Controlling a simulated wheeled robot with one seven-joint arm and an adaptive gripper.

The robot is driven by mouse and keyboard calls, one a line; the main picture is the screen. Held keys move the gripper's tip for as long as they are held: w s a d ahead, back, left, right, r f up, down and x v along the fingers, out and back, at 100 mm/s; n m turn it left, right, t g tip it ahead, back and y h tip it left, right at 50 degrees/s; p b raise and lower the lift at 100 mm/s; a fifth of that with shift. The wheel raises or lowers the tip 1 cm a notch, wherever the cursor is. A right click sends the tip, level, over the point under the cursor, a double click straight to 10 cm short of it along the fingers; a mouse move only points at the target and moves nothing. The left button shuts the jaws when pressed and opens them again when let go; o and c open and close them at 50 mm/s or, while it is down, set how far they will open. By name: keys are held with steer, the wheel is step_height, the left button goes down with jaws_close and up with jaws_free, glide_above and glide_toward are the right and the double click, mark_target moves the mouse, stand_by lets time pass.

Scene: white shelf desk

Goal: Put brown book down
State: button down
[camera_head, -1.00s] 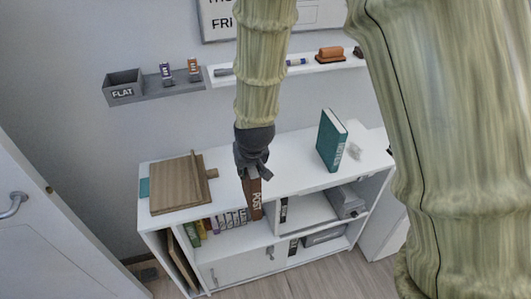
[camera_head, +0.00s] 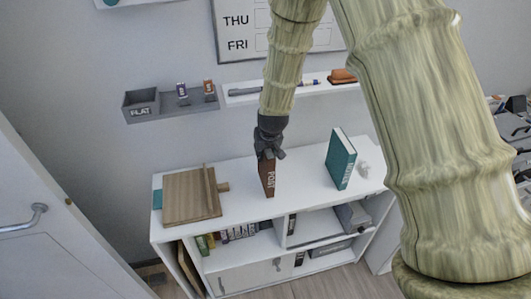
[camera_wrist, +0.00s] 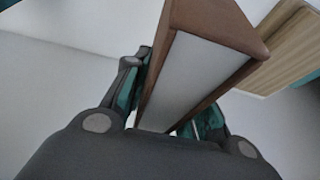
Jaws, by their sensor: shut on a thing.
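The brown book (camera_head: 268,182) is upright in the head view, its spine lettering facing the front, at the top of the white shelf desk (camera_head: 300,187). My gripper (camera_head: 268,152) is shut on its upper end from above. I cannot tell whether the book's lower edge touches the desk top. In the wrist view the brown book (camera_wrist: 200,65) shows its brown covers and pale page edges between the fingers of my gripper (camera_wrist: 165,125).
A teal book (camera_head: 341,160) stands upright to the right, beside a small pale object (camera_head: 363,169). Several books (camera_head: 238,233) stand in the shelf below. A grey wall tray (camera_head: 170,103) hangs behind. Desk top is clear between brown and teal books.

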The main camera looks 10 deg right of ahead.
steer(key=shift+d+p+x, duration=0.15)
steer(key=shift+p+x, duration=0.45)
steer(key=shift+x, duration=0.35)
steer(key=shift+d+p+x, duration=0.15)
steer(key=shift+p+x, duration=0.45)
steer(key=shift+x, duration=0.35)
steer(key=shift+f, duration=0.25)
steer(key=c, duration=1.2)
jaws_free()
steer(key=shift+s, duration=0.1)
steer(key=shift+o, duration=0.2)
